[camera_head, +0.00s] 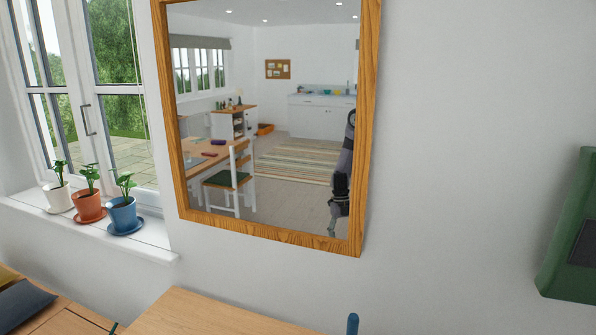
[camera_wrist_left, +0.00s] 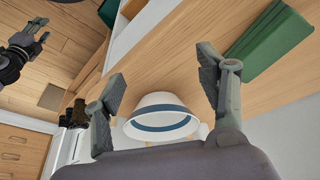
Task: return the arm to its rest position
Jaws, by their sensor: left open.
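My left gripper (camera_wrist_left: 165,95) shows in the left wrist view with its two grey fingers wide apart. It is open, with nothing held between the fingers. A white round vessel with a blue band (camera_wrist_left: 162,127) lies beyond the fingers, apart from them as far as I can tell. A second dark gripper (camera_wrist_left: 42,30), which looks like my right one, is at the upper left of that view with its fingers apart and empty. In the head view neither gripper shows directly; a dark arm (camera_head: 341,180) appears only as a reflection in the mirror.
A wood-framed mirror (camera_head: 370,120) hangs on the white wall. Potted plants (camera_head: 122,213) stand on the windowsill at left. A green object (camera_wrist_left: 268,42) lies near the left gripper's right finger.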

